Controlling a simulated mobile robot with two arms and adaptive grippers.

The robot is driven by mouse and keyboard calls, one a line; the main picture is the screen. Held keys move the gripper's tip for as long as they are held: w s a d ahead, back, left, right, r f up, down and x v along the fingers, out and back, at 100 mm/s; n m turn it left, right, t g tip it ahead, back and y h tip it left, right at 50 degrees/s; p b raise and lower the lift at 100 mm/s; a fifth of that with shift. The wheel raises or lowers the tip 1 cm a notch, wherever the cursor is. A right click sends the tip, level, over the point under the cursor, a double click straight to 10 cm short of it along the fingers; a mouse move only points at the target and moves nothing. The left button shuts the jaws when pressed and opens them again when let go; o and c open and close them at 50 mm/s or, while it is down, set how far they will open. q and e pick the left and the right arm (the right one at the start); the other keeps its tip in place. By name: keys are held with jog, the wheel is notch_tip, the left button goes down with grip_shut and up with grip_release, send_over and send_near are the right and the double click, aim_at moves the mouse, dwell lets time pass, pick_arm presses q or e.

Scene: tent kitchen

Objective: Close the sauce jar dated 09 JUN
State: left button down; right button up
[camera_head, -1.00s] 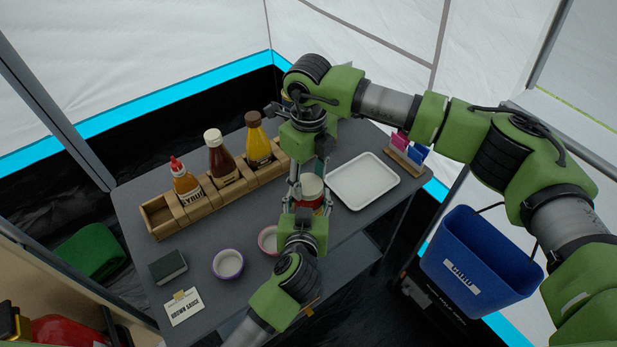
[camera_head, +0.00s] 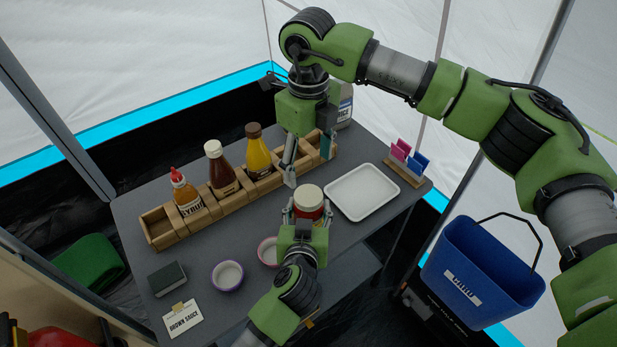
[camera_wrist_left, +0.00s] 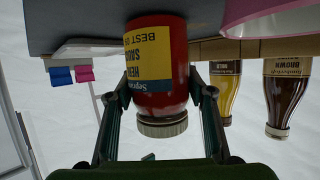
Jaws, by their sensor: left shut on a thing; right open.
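The sauce jar (camera_head: 309,200) is red with a pale screw lid on its top, and it stands on the grey table. My left gripper (camera_head: 307,215) is shut around the jar's body, a finger on each side. My right gripper (camera_head: 308,166) is open and empty, above and behind the jar, clear of the lid.
A wooden rack (camera_head: 160,229) holds syrup, brown and yellow sauce bottles behind the jar. A white tray (camera_head: 362,192) lies right of the jar.

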jog(key=shift+r, duration=1.4)
pick_arm(q)
jog(key=c, duration=0.9)
grip_release()
jog(key=shift+s, duration=0.1)
jog(key=v, duration=1.2)
